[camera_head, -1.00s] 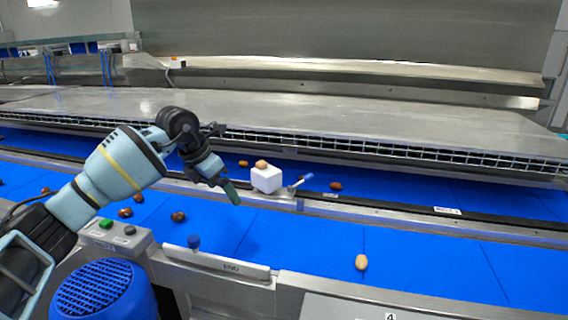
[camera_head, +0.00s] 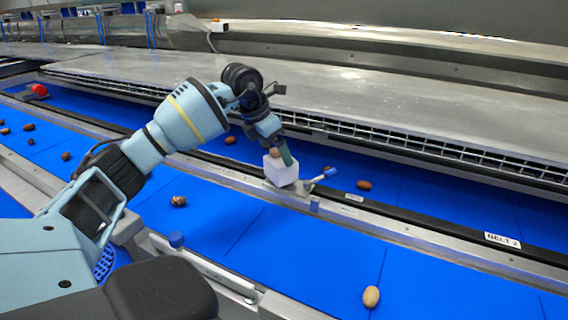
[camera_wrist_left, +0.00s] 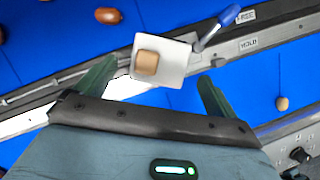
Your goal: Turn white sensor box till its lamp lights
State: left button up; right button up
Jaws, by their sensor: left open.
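The white sensor box (camera_head: 281,173) sits on the metal rail between two blue belts in the head view. A dull tan piece (camera_head: 274,153) is on its top; I cannot tell whether it is the lamp, and no glow shows. In the left wrist view the box (camera_wrist_left: 176,66) lies just beyond the fingertips, turned slightly, with the tan piece (camera_wrist_left: 147,62) on it. My left gripper (camera_head: 284,156) is at the box, its green fingers open and spread wider than the box. Contact cannot be told. My right gripper is not in view.
A blue-handled lever (camera_head: 322,177) stands close to the right of the box. Brown dates (camera_head: 178,201) lie scattered on the belts, with a paler one (camera_head: 371,297) at front right. A long metal cover (camera_head: 400,110) runs behind the far belt.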

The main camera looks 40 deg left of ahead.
aim_at(280, 158)
pick_arm(q)
jog(key=x, duration=0.6)
jog(key=shift+w+f, duration=0.25)
jog(key=shift+f, duration=0.1)
jog(key=shift+r, duration=0.1)
jog(key=c, duration=1)
